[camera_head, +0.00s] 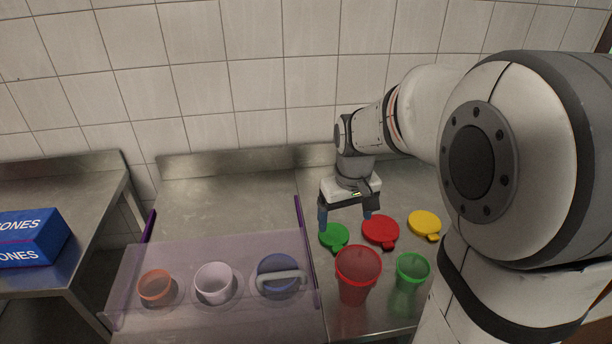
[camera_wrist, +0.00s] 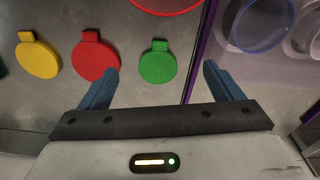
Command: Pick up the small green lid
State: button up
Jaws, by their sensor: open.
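The small green lid (camera_head: 334,236) is a flat disc with a short tab, lying on the metal table. In the wrist view the green lid (camera_wrist: 157,66) lies just beyond and between my fingertips, with its tab pointing away from me. My gripper (camera_head: 345,221) is above the table right by the green lid, fingers pointing down. In the wrist view my gripper (camera_wrist: 161,72) has its two blue fingers wide apart with nothing between them. I cannot tell the exact height above the lid.
A red lid (camera_head: 380,231) and a yellow lid (camera_head: 424,224) lie to the right. A red cup (camera_head: 357,273) and a green cup (camera_head: 411,270) stand in front. At left, a clear panel (camera_head: 135,262) holds several containers, with a purple edge (camera_head: 304,225) near my gripper.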

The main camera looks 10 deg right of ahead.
aim_at(334, 233)
jog(key=shift+o, duration=1.2)
jog(key=w+f+n+g, duration=0.1)
jog(key=w+f, duration=0.3)
jog(key=w, duration=0.3)
jog(key=shift+a+f+p, duration=0.15)
jog(key=shift+p, duration=0.15)
jog(key=shift+w+f, duration=0.1)
jog(key=shift+f, duration=0.2)
jog(key=f, duration=0.3)
jog(key=f+p, duration=0.1)
jog(key=f, duration=0.3)
jog(key=shift+w+f, duration=0.2)
jog(key=shift+f, duration=0.05)
jog(key=shift+c, duration=0.6)
jog(key=c, duration=0.9)
jog(key=shift+r, duration=0.1)
jog(key=shift+c, duration=0.2)
